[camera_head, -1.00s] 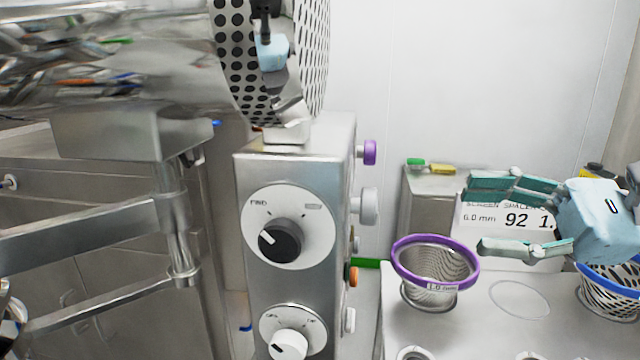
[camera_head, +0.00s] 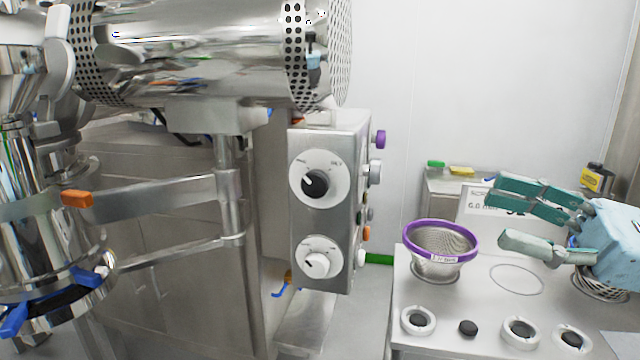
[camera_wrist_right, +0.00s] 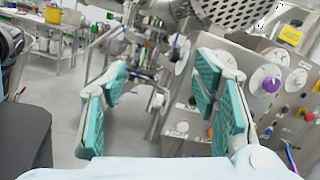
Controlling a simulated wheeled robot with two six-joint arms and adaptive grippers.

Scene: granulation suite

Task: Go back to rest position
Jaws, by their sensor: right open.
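My right gripper (camera_head: 512,218) is at the right of the head view, above the right part of the metal bench. Its teal-padded fingers point left and stand apart, with nothing between them. In the right wrist view my right gripper (camera_wrist_right: 158,105) also shows open and empty, with the metal machine and floor beyond it. A conical sieve with a purple rim (camera_head: 440,240) sits in the bench just left of the fingers, apart from them. My left gripper is not in the head view.
A metal control column (camera_head: 328,205) with two dials stands at the centre, under a perforated steel drum (camera_head: 200,50). The bench (camera_head: 480,300) has several round sockets along its front. A label card partly hides behind my fingers. A cluttered table (camera_wrist_right: 45,50) stands far left in the wrist view.

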